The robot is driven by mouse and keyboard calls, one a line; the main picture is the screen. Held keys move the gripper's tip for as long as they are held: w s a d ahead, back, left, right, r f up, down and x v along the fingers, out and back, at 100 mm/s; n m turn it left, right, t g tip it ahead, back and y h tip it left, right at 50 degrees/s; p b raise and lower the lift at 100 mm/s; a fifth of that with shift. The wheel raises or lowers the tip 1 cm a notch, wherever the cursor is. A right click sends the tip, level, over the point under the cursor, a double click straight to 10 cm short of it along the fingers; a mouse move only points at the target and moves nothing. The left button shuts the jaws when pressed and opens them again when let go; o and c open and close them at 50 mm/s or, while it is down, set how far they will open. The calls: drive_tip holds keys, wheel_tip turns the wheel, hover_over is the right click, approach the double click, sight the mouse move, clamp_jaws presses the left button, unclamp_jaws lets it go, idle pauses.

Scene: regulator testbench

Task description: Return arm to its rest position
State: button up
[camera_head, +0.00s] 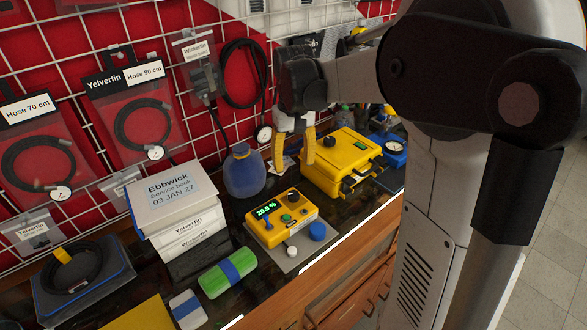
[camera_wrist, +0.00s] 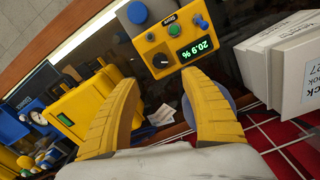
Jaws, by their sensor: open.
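My gripper (camera_head: 293,152) is at the end of my arm, over the bench between the blue flask and the yellow case. In the wrist view its two yellow fingers (camera_wrist: 165,112) are spread apart with nothing held between them. The yellow meter (camera_head: 282,218) with a green display reading about 20.9 % stands in front of my gripper. It also shows beyond the fingertips in the wrist view (camera_wrist: 170,45). My arm reaches in from the upper right of the head view.
The blue flask (camera_head: 244,172) and yellow case (camera_head: 341,161) stand close to my gripper. A stack of boxes (camera_head: 180,207) and a green roll (camera_head: 227,274) are to the left. A wire grid holds bagged hoses (camera_head: 141,125) behind. Open floor (camera_head: 545,230) lies at the right.

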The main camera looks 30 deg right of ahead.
idle(0.4)
drive_tip(key=s+a+r+t, duration=0.1)
drive_tip(key=s+a+t, duration=0.2)
drive_tip(key=s+a, duration=0.2)
drive_tip(key=s+a+r+n+t, duration=0.1)
drive_tip(key=s+a+t, duration=0.3)
drive_tip(key=s, duration=0.8)
drive_tip(key=shift+a+r+n, duration=0.3)
drive_tip(key=shift+a+r, duration=0.1)
drive_tip(key=shift+a, duration=0.45)
drive_tip(key=shift+w, duration=0.1)
idle(0.6)
